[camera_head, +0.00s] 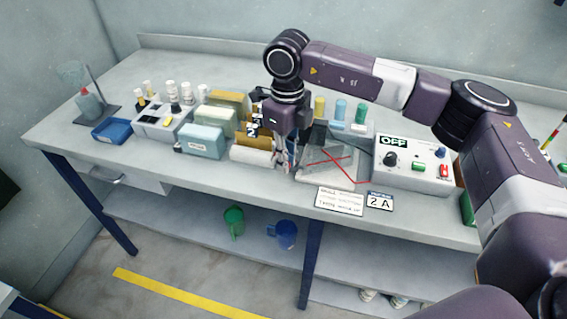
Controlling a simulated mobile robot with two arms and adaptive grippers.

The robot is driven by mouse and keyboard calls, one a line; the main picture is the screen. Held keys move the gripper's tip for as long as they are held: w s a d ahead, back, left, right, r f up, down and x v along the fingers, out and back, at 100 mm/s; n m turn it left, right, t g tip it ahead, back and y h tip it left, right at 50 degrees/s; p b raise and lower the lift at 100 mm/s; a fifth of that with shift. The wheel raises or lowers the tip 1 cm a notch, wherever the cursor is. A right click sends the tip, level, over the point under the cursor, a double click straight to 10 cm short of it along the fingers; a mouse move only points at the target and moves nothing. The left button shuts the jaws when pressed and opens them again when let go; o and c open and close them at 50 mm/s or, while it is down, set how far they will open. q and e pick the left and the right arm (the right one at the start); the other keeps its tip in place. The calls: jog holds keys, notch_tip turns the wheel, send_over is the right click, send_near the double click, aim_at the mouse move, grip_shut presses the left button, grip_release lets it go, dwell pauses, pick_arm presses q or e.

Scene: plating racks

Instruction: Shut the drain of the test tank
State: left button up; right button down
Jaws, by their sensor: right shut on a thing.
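The test tank (330,172) looks like a low, clear, wedge-shaped box with red lines on it, standing near the front edge of the bench. My right gripper (285,161) reaches down from above at the tank's left end. It is shut on a small part there, which looks like the drain's handle; the fingers and the small size hide its shape and how it is turned. A bit of red shows by the fingertips. My left gripper is out of view.
A power supply box (411,166) reading OFF stands right of the tank. Printed cards (341,200) lie in front. Left are a paper roll (252,156), pale boxes (202,142), a bottle rack (163,122) and a blue tray (111,130). Green and blue jugs are on the lower shelf.

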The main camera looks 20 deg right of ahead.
jog(key=shift+s+d+n+b, duration=0.25)
jog(key=shift+n+b, duration=0.3)
jog(key=shift+n, duration=0.35)
jog(key=shift+s+d+n+b, duration=0.2)
jog(key=shift+n+b, duration=0.3)
jog(key=shift+n, duration=0.4)
jog(key=shift+r, duration=0.1)
jog(key=shift+d, duration=0.1)
jog(key=c, duration=1.9)
grip_release()
jog(key=shift+c, duration=0.2)
jog(key=shift+r, duration=0.2)
notch_tip(320, 180, up, 12)
jog(key=shift+f, duration=0.25)
